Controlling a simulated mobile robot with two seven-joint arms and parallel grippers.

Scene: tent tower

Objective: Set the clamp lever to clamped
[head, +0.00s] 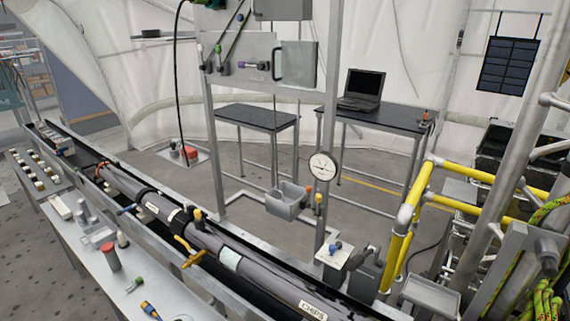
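A long dark grey tube (235,258) lies in a trough along the bench. A yellow lever (189,252) sits at the tube's near side, and a yellow-knobbed upright part (198,216) stands on top of the tube. A small blue-handled part (127,209) sticks out from the trough's near side. I cannot tell for sure which of these is the clamp lever, or its setting. Neither of my grippers is in view.
A round dial gauge (322,166) is on an upright post, with a grey bin (287,201) beside it. Yellow railings (408,222) stand at the right. A laptop (362,88) is on a rear table.

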